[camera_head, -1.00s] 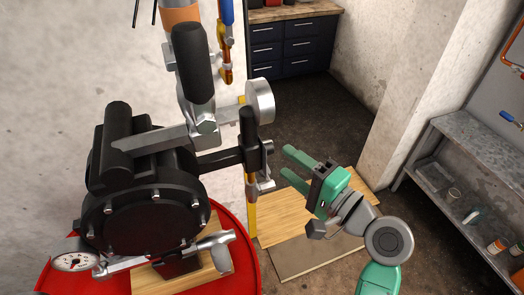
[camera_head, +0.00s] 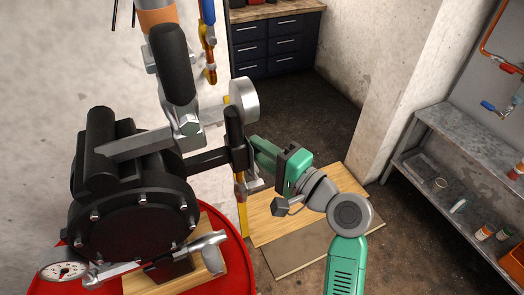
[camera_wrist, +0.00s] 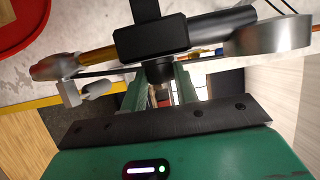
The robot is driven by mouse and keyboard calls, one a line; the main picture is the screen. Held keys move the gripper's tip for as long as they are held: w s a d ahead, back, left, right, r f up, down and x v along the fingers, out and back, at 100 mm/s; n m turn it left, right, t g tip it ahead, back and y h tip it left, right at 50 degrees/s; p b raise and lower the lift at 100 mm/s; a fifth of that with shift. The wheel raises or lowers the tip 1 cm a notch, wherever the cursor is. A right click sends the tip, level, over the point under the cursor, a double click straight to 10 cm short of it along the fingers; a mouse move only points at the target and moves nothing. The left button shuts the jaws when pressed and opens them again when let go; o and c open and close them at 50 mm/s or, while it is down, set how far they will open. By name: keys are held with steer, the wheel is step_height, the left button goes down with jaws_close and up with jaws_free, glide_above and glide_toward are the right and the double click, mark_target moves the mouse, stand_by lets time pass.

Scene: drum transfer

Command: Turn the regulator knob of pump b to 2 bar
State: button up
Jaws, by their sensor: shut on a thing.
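The pump (camera_head: 130,215) is a black body with bolted round covers and grey pipework, at the left in the head view. A black regulator block (camera_head: 237,150) sits on its side pipe; it also shows at the top of the wrist view (camera_wrist: 150,40). A short dark knob (camera_wrist: 158,72) sticks out of the block towards me. My gripper (camera_head: 258,150), with green fingers, is at the block's right side and shut on the knob. The wrist view shows one finger (camera_wrist: 133,95) on each side of it. A silver gauge (camera_head: 243,98) is edge-on; its dial is hidden.
The pump stands on a wooden board on a red drum (camera_head: 240,275). Another gauge (camera_head: 65,270) with a white dial is at the lower left; its reading is too small to tell. A grey shelf (camera_head: 450,130) stands at the right. Open floor lies behind my arm.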

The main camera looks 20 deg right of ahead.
steer(key=n+t+y+b, duration=0.1)
steer(key=t+y+b, duration=0.1)
steer(key=b, duration=0.7)
steer(key=f+n+t+y+b, duration=0.1)
steer(key=n+t+y+b, duration=0.1)
steer(key=b, duration=0.7)
steer(key=f+n+t+y+b, duration=0.1)
steer(key=n+t+y+b, duration=0.1)
steer(key=b, duration=0.8)
steer(key=shift+w, duration=0.3)
steer(key=shift+r+n+b, duration=0.25)
steer(key=shift+n+b, duration=0.05)
steer(key=shift+n, duration=0.1)
steer(key=o, duration=1)
steer(key=shift+c, duration=0.2)
steer(key=p+v, duration=0.1)
steer(key=v, duration=0.7)
